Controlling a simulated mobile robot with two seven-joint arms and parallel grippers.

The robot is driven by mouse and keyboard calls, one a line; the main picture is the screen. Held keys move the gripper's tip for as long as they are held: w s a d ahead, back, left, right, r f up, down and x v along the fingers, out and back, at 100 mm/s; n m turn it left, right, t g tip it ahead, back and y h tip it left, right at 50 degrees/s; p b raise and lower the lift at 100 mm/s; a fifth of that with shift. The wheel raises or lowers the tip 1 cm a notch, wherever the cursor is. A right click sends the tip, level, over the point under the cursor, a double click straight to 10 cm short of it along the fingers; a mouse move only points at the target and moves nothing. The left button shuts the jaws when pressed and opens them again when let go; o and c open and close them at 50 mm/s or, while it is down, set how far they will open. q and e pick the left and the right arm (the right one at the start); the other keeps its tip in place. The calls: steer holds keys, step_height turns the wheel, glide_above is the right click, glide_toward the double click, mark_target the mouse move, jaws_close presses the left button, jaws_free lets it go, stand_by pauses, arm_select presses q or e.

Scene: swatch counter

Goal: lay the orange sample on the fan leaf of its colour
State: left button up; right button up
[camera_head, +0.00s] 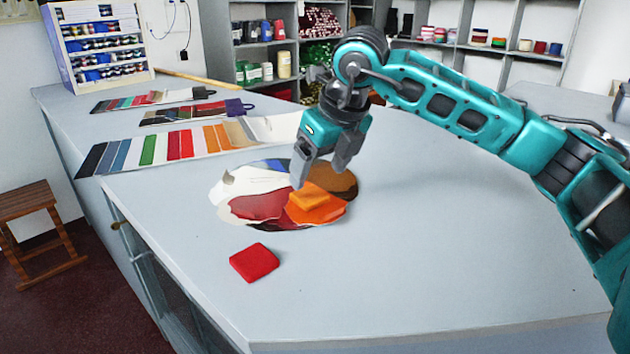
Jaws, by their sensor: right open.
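The orange sample (309,195) is a small block lying on the orange fan leaf (318,215), towards its back edge. The leaf is part of a round fan of coloured leaves, with a dark red leaf (258,207), a white leaf (243,182) and a brown leaf (334,180) around it. My right gripper (322,175) is just above and behind the orange sample, pointing down, with its fingers apart. I see nothing held between them. Its near finger hides part of the fan. My left gripper is not in view.
A red sample (254,262) lies on the counter in front of the fan. A striped swatch card (180,145) and two smaller cards lie behind at the left. A bottle rack (97,45) stands at the far left. The counter (440,260) is clear at the right.

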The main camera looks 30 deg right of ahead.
steer(key=v, duration=0.6)
steer(key=shift+r, duration=0.4)
steer(key=shift+s, duration=0.2)
